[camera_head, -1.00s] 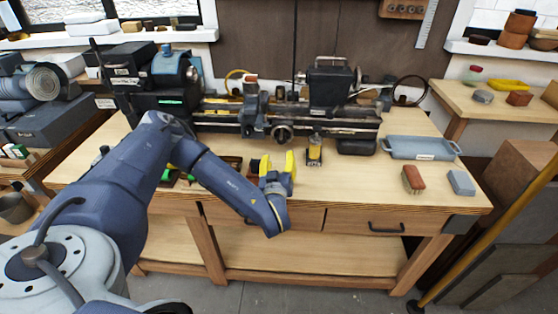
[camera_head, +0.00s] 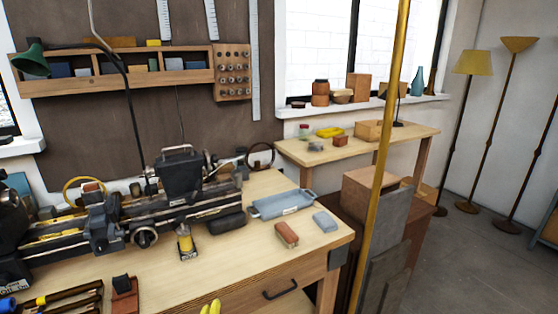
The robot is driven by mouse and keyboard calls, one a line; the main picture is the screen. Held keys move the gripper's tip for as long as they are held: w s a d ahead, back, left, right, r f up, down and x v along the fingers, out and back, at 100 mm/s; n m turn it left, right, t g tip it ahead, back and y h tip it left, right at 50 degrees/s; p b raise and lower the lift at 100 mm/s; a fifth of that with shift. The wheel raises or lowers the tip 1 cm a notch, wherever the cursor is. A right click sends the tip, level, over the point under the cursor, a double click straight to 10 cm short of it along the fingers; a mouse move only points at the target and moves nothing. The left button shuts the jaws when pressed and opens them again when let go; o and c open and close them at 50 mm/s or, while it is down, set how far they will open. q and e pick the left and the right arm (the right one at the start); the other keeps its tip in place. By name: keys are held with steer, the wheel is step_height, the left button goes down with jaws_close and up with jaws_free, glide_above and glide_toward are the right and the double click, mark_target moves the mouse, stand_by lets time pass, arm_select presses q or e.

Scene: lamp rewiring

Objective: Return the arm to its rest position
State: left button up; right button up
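Only yellow fingertips of my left gripper (camera_head: 210,308) show, at the bottom edge of the head view, in front of the workbench (camera_head: 225,262). The rest of that gripper and its arm are below the frame. The visible tips are too little to tell whether it is open or shut, and nothing is seen held in it. My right gripper and arm are not in view.
A metal lathe (camera_head: 135,215) stands along the bench's back. A yellow-bodied bottle (camera_head: 186,243), brown brush (camera_head: 286,235), grey-blue block (camera_head: 325,222) and blue-grey tray (camera_head: 283,204) are on the bench. A yellow pole (camera_head: 383,150) rises beside its right end. Floor lamps (camera_head: 472,63) stand far right.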

arm_select(q)
steer(key=s+d+f+n+g+h, duration=0.25)
steer(key=s+n, duration=0.55)
steer(key=n, duration=1.1)
steer(key=s+a+f+n+g+y, duration=0.1)
steer(key=s+a+f+n+y, duration=0.15)
steer(key=s+a+n, duration=0.65)
steer(key=s+a+f+n+g+y, duration=0.2)
steer(key=s+a+f+n, duration=0.2)
steer(key=s+a+n, duration=0.6)
steer(key=d+f+n+g+h, duration=0.15)
steer(key=d+f, duration=0.25)
steer(key=f, duration=1.2)
steer(key=d+f+n+g+h, duration=0.1)
steer(key=d+f+h, duration=0.15)
steer(key=f, duration=1.45)
steer(key=s+f+n+g, duration=0.2)
steer(key=s+f+g, duration=0.1)
steer(key=s+f, duration=1.5)
steer(key=s, duration=0.3)
steer(key=shift+d, duration=0.2)
steer(key=shift+n, duration=0.25)
